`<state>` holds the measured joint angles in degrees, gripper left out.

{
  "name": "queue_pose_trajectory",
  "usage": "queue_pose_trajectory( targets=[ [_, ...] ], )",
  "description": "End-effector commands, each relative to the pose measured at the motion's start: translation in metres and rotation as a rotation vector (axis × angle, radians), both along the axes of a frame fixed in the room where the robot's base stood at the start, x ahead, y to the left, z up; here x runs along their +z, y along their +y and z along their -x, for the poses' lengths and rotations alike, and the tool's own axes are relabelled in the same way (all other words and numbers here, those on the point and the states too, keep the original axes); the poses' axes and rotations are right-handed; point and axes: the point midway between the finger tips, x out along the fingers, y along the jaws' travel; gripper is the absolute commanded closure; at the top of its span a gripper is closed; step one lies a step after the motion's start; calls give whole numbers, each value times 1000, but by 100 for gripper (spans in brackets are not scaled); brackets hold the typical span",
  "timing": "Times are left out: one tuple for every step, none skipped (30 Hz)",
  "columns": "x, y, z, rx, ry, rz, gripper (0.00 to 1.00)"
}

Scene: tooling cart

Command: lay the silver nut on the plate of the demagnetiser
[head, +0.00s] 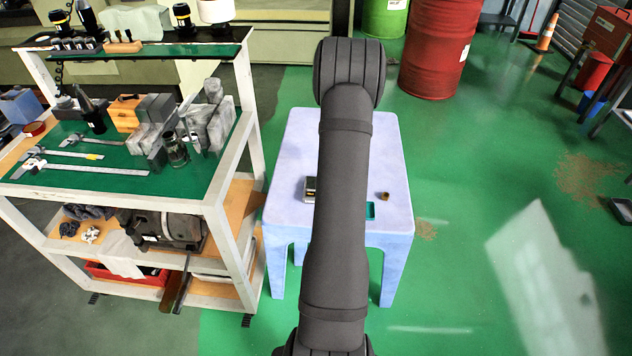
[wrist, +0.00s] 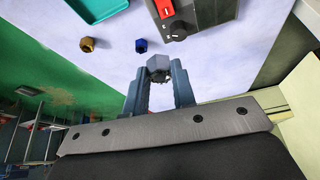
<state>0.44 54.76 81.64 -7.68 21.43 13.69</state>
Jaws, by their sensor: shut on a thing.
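The silver nut (wrist: 159,63) is between the fingertips of my gripper (wrist: 160,78) in the wrist view. My gripper is shut on it. The nut seems to be held over the pale table, but its height is unclear. The demagnetiser (wrist: 207,13) is a grey box with a red switch and a dark knob, at the top edge of the wrist view and apart from the nut. Part of it is cut off there. In the head view the demagnetiser (head: 310,188) shows just left of my arm. My arm hides my gripper and the silver nut there.
A blue nut (wrist: 141,46) and a brass nut (wrist: 87,44) lie on the table near the silver nut. A teal tray (wrist: 97,8) is at the top left. The pale table (head: 290,150) has free room behind the demagnetiser. A cart (head: 240,165) stands to its left.

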Motion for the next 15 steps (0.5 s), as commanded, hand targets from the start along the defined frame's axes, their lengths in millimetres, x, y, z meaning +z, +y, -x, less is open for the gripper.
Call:
queue_pose_trajectory(
  targets=[
    [-6,10,-3,5,1,0,99],
    [-10,16,-5,7,2,1,99],
    [-15,23,-9,6,2,0,99],
    [-20,30,-12,7,2,1,99],
    [-24,37,-15,7,2,1,99],
    [-30,45,-19,6,2,0,99],
    [-34,51,-21,6,3,0,99],
    [-38,58,-25,7,2,1,99],
    [-44,65,-28,5,3,1,99],
    [-47,71,-31,5,1,0,99],
    [-51,76,-33,4,2,0,99],
    [-54,82,-36,5,1,1,99],
    [-57,86,-38,3,0,0,99],
    [-60,90,-40,3,1,0,99],
    [-62,94,-42,3,0,0,99]
  ],
)
